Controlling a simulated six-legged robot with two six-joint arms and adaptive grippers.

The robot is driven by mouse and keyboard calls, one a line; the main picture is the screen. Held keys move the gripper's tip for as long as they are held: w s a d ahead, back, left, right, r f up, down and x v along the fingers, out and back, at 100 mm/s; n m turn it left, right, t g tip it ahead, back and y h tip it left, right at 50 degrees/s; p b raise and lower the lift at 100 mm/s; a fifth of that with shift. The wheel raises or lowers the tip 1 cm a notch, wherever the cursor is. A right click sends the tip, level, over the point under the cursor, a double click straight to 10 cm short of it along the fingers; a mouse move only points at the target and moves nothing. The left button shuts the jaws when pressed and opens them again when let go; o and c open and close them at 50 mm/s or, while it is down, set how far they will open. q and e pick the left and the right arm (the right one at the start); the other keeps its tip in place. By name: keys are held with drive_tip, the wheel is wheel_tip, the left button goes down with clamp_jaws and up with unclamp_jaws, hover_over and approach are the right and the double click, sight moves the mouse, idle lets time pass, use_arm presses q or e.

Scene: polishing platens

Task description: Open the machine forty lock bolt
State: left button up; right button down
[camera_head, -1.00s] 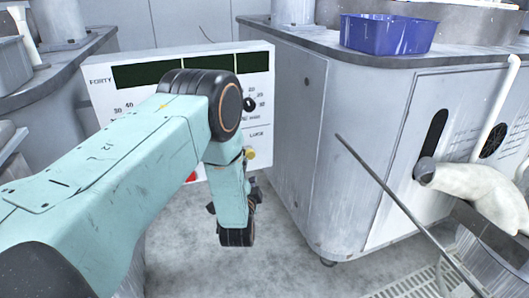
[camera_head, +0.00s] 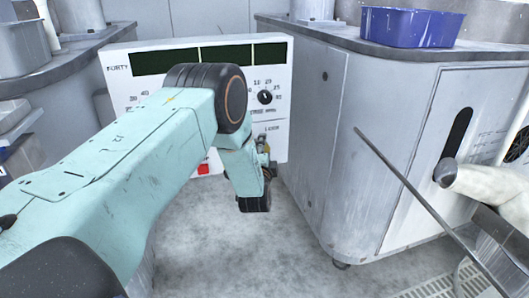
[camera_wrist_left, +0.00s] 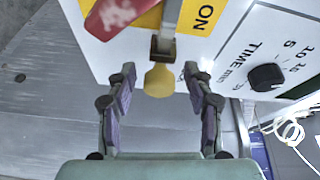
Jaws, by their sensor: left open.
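The white machine panel (camera_head: 190,85) marked FORTY stands behind my left arm in the head view. In the left wrist view, the lock bolt has a yellow knob (camera_wrist_left: 159,80) on a metal bracket (camera_wrist_left: 163,48). My left gripper (camera_wrist_left: 158,77) is open, with one finger on each side of the knob and a visible gap to both. In the head view my left gripper (camera_head: 265,158) is at the panel's lower right, partly hidden by its own wrist. The LOCK lettering is only partly clear there.
A red switch (camera_wrist_left: 112,16) on a yellow ON plate is close to the left finger. A black time dial (camera_wrist_left: 266,77) is to the right. A grey cabinet (camera_head: 335,130) with a blue bin (camera_head: 410,27) stands right of the panel. The floor (camera_head: 220,250) in front is clear.

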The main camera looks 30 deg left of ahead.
use_arm(q)
drive_tip(key=shift+w, duration=0.15)
clamp_jaws()
idle(0.4)
